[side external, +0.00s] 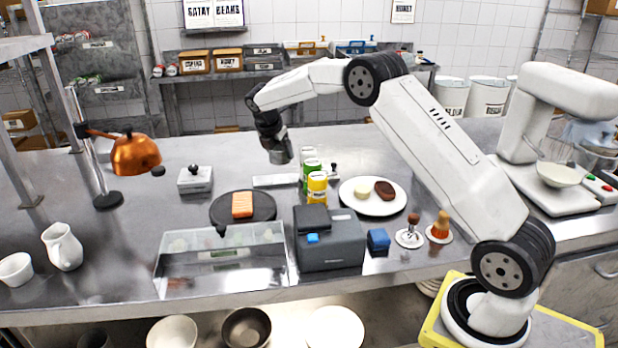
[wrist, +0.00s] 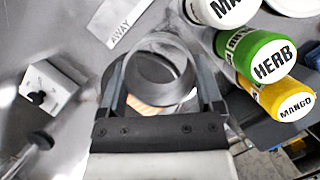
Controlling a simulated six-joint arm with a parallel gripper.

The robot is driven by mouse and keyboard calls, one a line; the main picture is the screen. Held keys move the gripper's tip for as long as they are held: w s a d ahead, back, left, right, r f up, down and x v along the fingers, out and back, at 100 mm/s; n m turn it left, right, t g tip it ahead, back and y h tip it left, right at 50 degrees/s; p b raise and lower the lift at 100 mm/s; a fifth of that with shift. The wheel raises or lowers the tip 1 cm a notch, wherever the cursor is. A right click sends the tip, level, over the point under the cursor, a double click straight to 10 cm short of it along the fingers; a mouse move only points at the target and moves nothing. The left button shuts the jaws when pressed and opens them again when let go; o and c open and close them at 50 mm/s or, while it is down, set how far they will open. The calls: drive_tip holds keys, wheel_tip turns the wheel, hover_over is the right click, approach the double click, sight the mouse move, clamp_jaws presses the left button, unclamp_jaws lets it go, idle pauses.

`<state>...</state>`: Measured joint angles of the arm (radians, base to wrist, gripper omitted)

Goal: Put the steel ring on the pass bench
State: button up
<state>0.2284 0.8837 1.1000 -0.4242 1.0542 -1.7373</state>
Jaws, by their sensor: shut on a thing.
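The steel ring (wrist: 183,72) is between the two fingers of my gripper (wrist: 160,88) in the wrist view, and the gripper is shut on it. I look down through its open middle. In the side view my gripper (side external: 277,146) holds the ring (side external: 282,154) in the air above the steel bench (side external: 350,145). The ring is behind the round black board (side external: 263,212) and left of the sauce bottles. An orange slab (side external: 242,204) lies on that board, and something orange shows through the ring in the wrist view.
Green (side external: 312,170) and yellow (side external: 317,188) sauce bottles stand close to the right of my gripper. A flat label strip (side external: 275,181) lies below it. A knobbed block (side external: 195,179) and copper lamp (side external: 136,155) are left. A white plate (side external: 352,203) is right.

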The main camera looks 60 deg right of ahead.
wheel_tip(320, 180, up, 6)
drive_tip(key=s+d+m+g, duration=0.1)
drive_tip(key=s+d+m, duration=0.1)
drive_tip(key=m, duration=0.2)
drive_tip(key=s+d+m+g+y, duration=0.1)
drive_tip(key=m+g, duration=0.1)
drive_tip(key=m, duration=0.3)
drive_tip(key=s+d+f+m+g+y, duration=0.1)
drive_tip(key=s+d+m, duration=0.1)
drive_tip(key=m, duration=0.2)
drive_tip(key=shift+s+d+f+m+g, duration=0.1)
drive_tip(key=shift+s+d+m+g, duration=0.2)
drive_tip(key=shift+s, duration=0.05)
drive_tip(key=s+d+n+t+y, duration=0.1)
drive_tip(key=s+d+n+t, duration=0.3)
drive_tip(key=n, duration=0.7)
drive_tip(key=s+d+n+t+y, duration=0.1)
drive_tip(key=s+d+n+t, duration=0.1)
drive_tip(key=s+n, duration=0.65)
drive_tip(key=s+d+n+t+y, duration=0.1)
drive_tip(key=s+d+n+t, duration=0.25)
drive_tip(key=n, duration=0.85)
drive_tip(key=shift+g, duration=0.45)
drive_tip(key=shift+s+f, duration=0.2)
drive_tip(key=shift+f, duration=1.95)
